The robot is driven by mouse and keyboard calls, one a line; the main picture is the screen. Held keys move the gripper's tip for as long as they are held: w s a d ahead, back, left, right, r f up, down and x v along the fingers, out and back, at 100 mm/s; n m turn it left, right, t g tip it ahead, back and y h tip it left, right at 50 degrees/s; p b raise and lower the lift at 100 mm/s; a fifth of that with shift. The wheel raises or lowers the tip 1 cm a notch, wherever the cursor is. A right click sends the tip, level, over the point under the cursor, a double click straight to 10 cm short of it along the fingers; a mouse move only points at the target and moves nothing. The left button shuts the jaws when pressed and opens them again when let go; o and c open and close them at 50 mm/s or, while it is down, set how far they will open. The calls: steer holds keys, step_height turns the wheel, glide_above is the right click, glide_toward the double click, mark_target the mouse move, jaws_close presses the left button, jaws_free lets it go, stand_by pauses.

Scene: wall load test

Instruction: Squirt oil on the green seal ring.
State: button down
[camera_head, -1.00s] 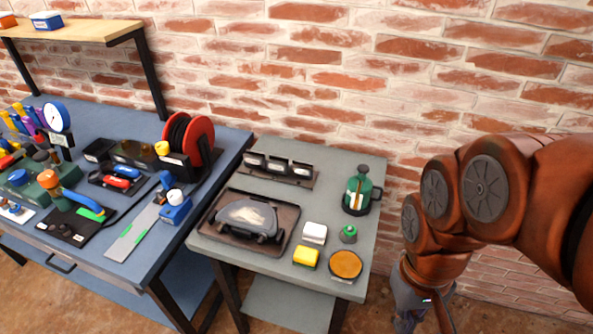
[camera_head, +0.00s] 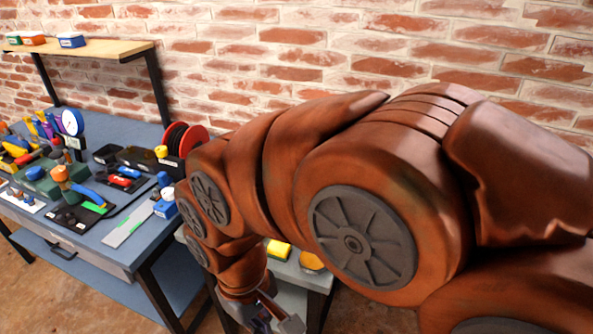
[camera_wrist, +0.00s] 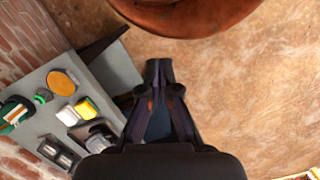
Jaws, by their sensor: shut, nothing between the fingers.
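My gripper (camera_wrist: 158,72) is shut and empty in the wrist view, above the floor beside the small grey table (camera_wrist: 30,85). On that table are a small green squat item (camera_wrist: 42,96) with a dark tip and a larger green container (camera_wrist: 14,112) with a black base. I cannot tell for sure which of them holds oil. I cannot make out a green seal ring in any view. In the head view my arm hides most of the small table, and my gripper's end shows only in part at the bottom edge.
The blue workbench (camera_head: 110,240) at left holds a gauge (camera_head: 72,122), a red reel (camera_head: 193,138) and several tools.

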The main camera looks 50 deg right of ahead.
steer(key=shift+a, duration=0.1)
steer(key=shift+w, duration=0.1)
steer(key=w+d+r+m+t+h, duration=0.1)
steer(key=w+d+r+m+h, duration=0.15)
steer(key=w+d, duration=0.65)
steer(key=w+d+r+m+t+h, duration=0.15)
steer(key=w+d+r+m, duration=0.35)
steer(key=d, duration=0.6)
steer(key=w+d+h, duration=0.2)
steer(key=d, duration=1.2)
steer(key=w+d+h+p, duration=0.1)
steer(key=w+d+h, duration=0.2)
steer(key=d, duration=1)
steer(key=shift+w+d+f+m, duration=0.25)
steer(key=shift+w+d+m, duration=0.1)
steer(key=shift+m, duration=0.1)
steer(key=shift+f, duration=0.1)
steer(key=shift+f+b, duration=2.2)
steer(key=shift+f, duration=2.1)
